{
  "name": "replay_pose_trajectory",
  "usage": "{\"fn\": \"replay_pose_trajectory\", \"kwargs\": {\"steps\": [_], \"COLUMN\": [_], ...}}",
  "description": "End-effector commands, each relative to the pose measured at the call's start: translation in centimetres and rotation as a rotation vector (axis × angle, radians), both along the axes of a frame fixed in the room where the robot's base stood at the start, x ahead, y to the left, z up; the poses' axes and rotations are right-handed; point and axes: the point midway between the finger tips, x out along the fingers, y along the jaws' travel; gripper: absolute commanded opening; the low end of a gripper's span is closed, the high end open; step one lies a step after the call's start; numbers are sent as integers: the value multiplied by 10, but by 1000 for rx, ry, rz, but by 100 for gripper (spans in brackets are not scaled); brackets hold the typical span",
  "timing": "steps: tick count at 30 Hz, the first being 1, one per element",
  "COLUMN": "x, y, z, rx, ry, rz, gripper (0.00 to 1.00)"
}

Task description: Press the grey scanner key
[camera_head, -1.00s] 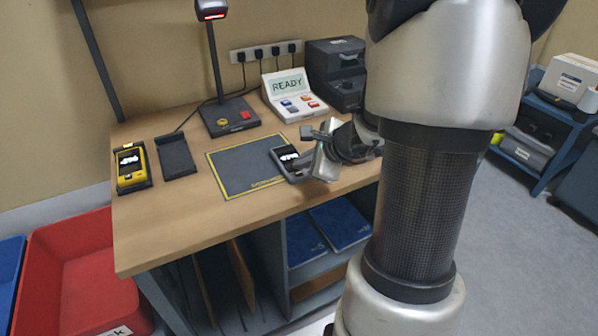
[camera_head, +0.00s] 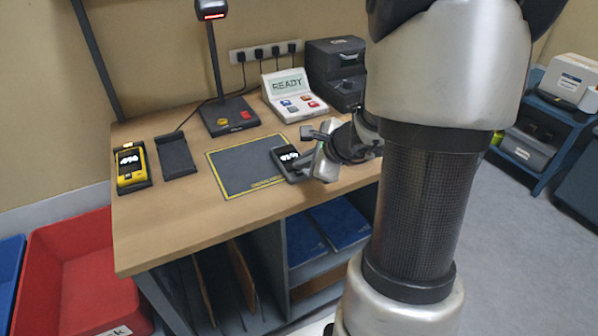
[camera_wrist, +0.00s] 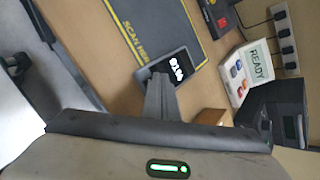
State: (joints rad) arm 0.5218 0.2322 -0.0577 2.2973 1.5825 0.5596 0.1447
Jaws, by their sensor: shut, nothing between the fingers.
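The grey scanner (camera_head: 285,154) lies at the right edge of the dark mat (camera_head: 235,172), its lit display facing up. It also shows in the wrist view (camera_wrist: 187,62), just beyond my fingers. My gripper (camera_head: 308,166) is shut and empty at the scanner's right end. In the wrist view my closed fingertips (camera_wrist: 158,80) overlap the scanner's near end, below the display. The scanner's key is hidden behind them. I cannot tell whether the fingertips touch it.
A yellow scanner (camera_head: 131,178) sits in a cradle at the left, beside an empty cradle (camera_head: 176,156). A stand base with a red button (camera_head: 245,115), a READY panel (camera_head: 290,84) and a dark machine (camera_head: 335,75) stand behind. The mat's middle is clear.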

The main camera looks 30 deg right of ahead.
Motion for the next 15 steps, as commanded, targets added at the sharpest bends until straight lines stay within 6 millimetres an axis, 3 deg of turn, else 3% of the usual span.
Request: {"fn": "replay_pose_trajectory", "kwargs": {"steps": [15], "x": [0], "y": [0], "z": [-8], "rx": [0], "ry": [0], "rz": [0], "gripper": [0]}}
